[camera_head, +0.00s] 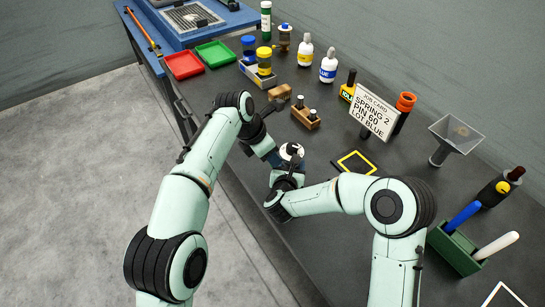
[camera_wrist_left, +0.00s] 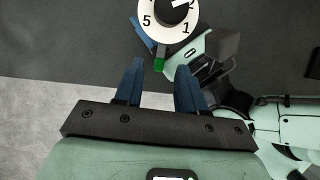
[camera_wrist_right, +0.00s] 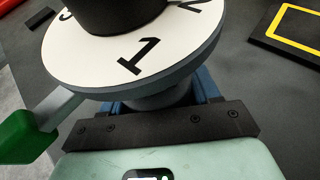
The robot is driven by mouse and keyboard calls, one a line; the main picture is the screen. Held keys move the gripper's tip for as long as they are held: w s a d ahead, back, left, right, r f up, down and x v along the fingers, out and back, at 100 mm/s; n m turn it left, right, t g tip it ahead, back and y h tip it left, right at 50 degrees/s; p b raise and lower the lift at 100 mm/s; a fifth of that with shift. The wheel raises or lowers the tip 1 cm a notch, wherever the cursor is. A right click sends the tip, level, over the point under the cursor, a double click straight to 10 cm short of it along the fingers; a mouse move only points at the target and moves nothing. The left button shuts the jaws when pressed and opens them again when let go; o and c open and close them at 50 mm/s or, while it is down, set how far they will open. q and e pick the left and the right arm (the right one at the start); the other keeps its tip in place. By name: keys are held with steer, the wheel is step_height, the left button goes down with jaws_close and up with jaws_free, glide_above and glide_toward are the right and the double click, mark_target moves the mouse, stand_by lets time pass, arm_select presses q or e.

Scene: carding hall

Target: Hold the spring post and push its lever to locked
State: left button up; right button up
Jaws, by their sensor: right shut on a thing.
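The spring post (camera_head: 291,150) stands on the dark bench and has a white numbered dial (camera_wrist_right: 135,55) with a black knob on top. In the left wrist view the knob's (camera_wrist_left: 180,4) white mark points near the 2. A lever with a green tip (camera_wrist_right: 27,137) sticks out from under the dial; the tip also shows in the left wrist view (camera_wrist_left: 158,65). My right gripper (camera_wrist_right: 155,95) is shut on the post below the dial. My left gripper (camera_wrist_left: 159,68) is open, its blue fingertips either side of the green tip in the picture; contact is unclear.
A job card (camera_head: 375,115) reads "SPRING 2, PIN 60, LOT BLUE". A yellow-outlined black pad (camera_head: 357,163) lies right of the post. A wooden block with small pins (camera_head: 305,118) stands behind. Bottles, trays, a funnel (camera_head: 455,135) and a green holder (camera_head: 455,247) line the bench.

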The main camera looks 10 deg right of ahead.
arm_select(q)
steer(key=shift+x, duration=1.4)
jaws_close()
steer(key=n, duration=0.1)
steer(key=s+n+t, duration=0.1)
steer(key=shift+s+d+n, duration=0.2)
steer(key=shift+d+n, duration=0.1)
steer(key=shift+n, duration=0.1)
jaws_free()
